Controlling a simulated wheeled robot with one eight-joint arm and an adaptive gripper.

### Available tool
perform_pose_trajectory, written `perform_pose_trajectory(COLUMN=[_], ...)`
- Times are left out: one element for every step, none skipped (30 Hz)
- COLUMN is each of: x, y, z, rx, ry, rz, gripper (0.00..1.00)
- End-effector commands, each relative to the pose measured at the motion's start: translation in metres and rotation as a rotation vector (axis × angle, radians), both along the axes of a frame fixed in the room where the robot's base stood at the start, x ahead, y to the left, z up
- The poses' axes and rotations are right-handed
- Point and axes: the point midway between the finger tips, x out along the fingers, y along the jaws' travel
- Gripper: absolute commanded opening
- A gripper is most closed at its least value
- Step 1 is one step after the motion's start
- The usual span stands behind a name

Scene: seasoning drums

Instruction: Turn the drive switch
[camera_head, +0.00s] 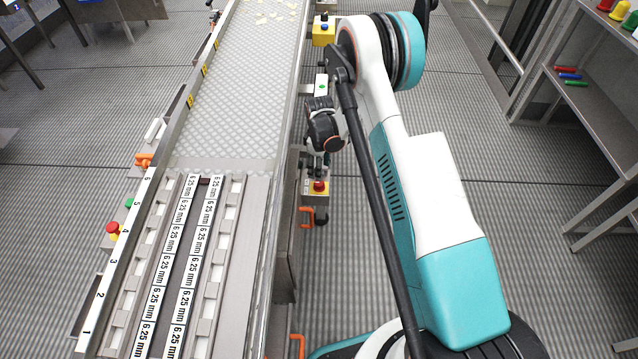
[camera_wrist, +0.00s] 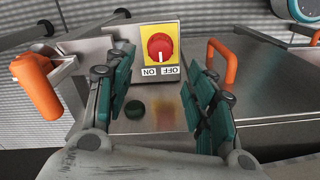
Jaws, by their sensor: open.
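The drive switch (camera_wrist: 159,46) is a red round knob on a yellow plate, at the top middle of the wrist view. White ON and OFF labels (camera_wrist: 160,71) sit below it, upside down. A pale mark shows low on the knob; I cannot tell which label it points to.
Orange handles flank the switch in the wrist view, left (camera_wrist: 38,85) and right (camera_wrist: 222,62). The conveyor (camera_head: 228,95) runs along the left of my arm. A red emergency button (camera_head: 113,228) is on its far side. A shelf (camera_head: 590,110) stands at the right; floor between is clear.

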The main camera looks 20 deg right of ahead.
Motion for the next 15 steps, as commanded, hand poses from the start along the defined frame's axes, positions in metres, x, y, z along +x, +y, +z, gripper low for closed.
perform_pose_trajectory(x=[0.0, 0.0, 0.0, 0.0, 0.0, 0.0, 0.0, 0.0, 0.0, 0.0, 0.0, 0.0, 0.0, 0.0, 0.0], y=[0.0, 0.0, 0.0, 0.0, 0.0, 0.0, 0.0, 0.0, 0.0, 0.0, 0.0, 0.0, 0.0, 0.0, 0.0], z=[-0.015, -0.021, -0.028, -0.034, -0.04, -0.047, -0.051, -0.056, -0.062, -0.066, -0.069, -0.073, -0.075, -0.077, -0.079], rx=[0.0, 0.0, 0.0, 0.0, 0.0, 0.0, 0.0, 0.0, 0.0, 0.0, 0.0, 0.0, 0.0, 0.0, 0.0], ry=[0.0, 0.0, 0.0, 0.0, 0.0, 0.0, 0.0, 0.0, 0.0, 0.0, 0.0, 0.0, 0.0, 0.0, 0.0], rz=[0.0, 0.0, 0.0, 0.0, 0.0, 0.0, 0.0, 0.0, 0.0, 0.0, 0.0, 0.0, 0.0, 0.0, 0.0], gripper=[0.5, 0.5, 0.5, 0.5, 0.5, 0.5, 0.5, 0.5, 0.5, 0.5, 0.5, 0.5, 0.5, 0.5, 0.5])
